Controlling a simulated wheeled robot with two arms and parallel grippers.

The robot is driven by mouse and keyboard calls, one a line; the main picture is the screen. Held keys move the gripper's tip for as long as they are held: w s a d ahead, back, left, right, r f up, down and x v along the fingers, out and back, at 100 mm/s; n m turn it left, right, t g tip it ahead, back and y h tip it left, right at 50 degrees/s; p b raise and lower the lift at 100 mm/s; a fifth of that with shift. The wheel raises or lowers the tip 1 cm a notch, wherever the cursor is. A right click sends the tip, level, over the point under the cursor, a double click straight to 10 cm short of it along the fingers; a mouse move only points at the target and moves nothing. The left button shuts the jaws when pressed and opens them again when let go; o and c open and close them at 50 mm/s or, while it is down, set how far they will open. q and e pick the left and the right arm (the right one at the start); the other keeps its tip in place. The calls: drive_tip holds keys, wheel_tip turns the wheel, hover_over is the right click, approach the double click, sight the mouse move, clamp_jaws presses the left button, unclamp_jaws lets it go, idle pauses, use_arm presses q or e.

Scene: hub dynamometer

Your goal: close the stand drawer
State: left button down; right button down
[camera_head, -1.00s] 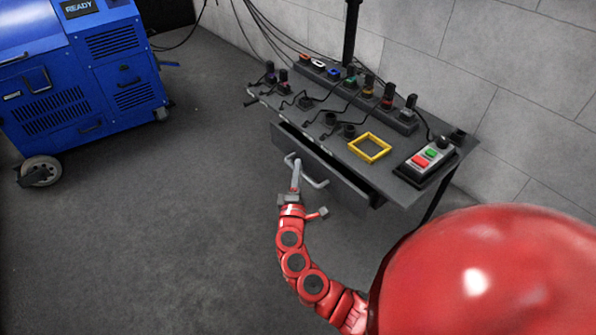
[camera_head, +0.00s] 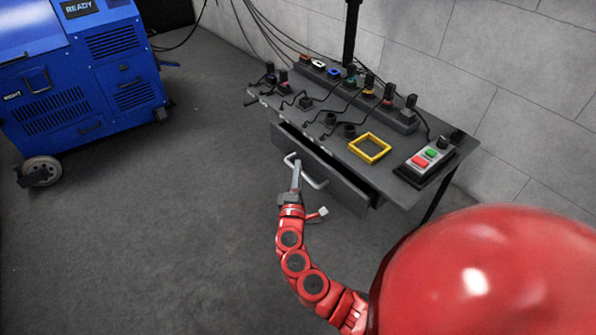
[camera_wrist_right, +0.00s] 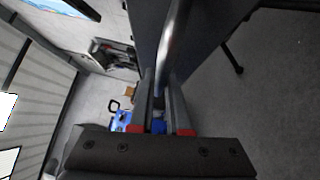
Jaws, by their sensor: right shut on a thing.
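In the right wrist view the handle (camera_wrist_right: 175,35) runs between the two fingers (camera_wrist_right: 160,92), with the drawer front (camera_wrist_right: 215,35) close behind. My left gripper is not in view.
The stand top (camera_head: 330,150) holds a yellow square frame (camera_head: 369,148), a button box (camera_head: 427,160) and several dark connectors with cables. A blue machine on wheels (camera_head: 85,80) stands at the left. The floor (camera_head: 170,220) between is clear.

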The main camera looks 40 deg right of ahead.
sight(310, 166)
idle(0.5)
drive_tip(key=shift+w+d, duration=0.15)
drive_tip(key=shift+d, duration=1.95)
drive_tip(key=c, duration=0.9)
unclamp_jaws()
drive_tip(key=shift+d, duration=0.1)
drive_tip(key=p+v, duration=0.2)
drive_tip(key=v, duration=1.5)
